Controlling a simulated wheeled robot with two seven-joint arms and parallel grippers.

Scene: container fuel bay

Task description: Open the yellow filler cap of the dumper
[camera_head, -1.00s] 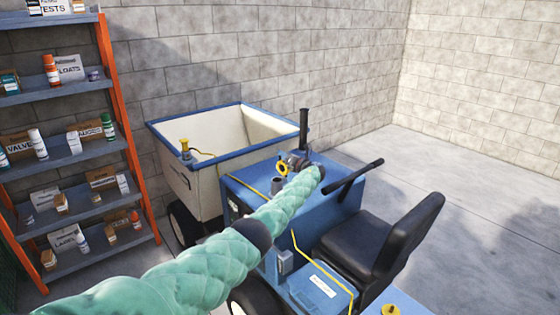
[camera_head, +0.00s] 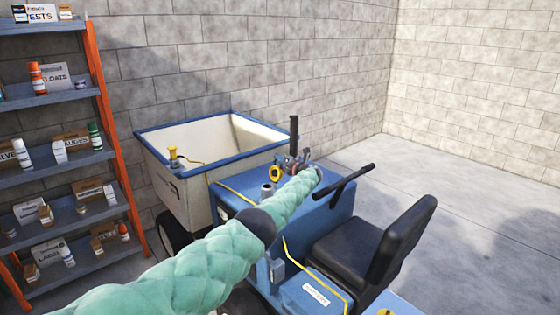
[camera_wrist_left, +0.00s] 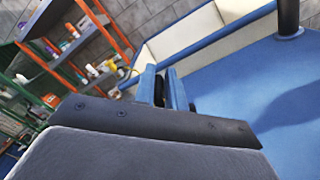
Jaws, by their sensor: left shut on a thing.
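The yellow filler cap (camera_head: 274,173) shows in the head view as a yellow ring with a dark middle. It is tipped on its side above the grey filler neck (camera_head: 268,188), apart from it. The neck's top looks open. My left gripper (camera_head: 287,162) is shut on the cap just above the dumper's blue bonnet (camera_head: 335,197); my forearm covers part of the bonnet. In the left wrist view my blue fingers (camera_wrist_left: 165,88) are close together with something dark between them, and the cap's yellow is not visible there.
A black upright post (camera_head: 294,130) and black lever (camera_head: 346,183) stand near the gripper. The dumper's skip (camera_head: 150,150) carries a yellow-topped fitting (camera_head: 173,158) at its near corner. A black seat (camera_head: 375,245) is at right, a stocked shelf (camera_head: 55,175) at left. Floor is clear at right.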

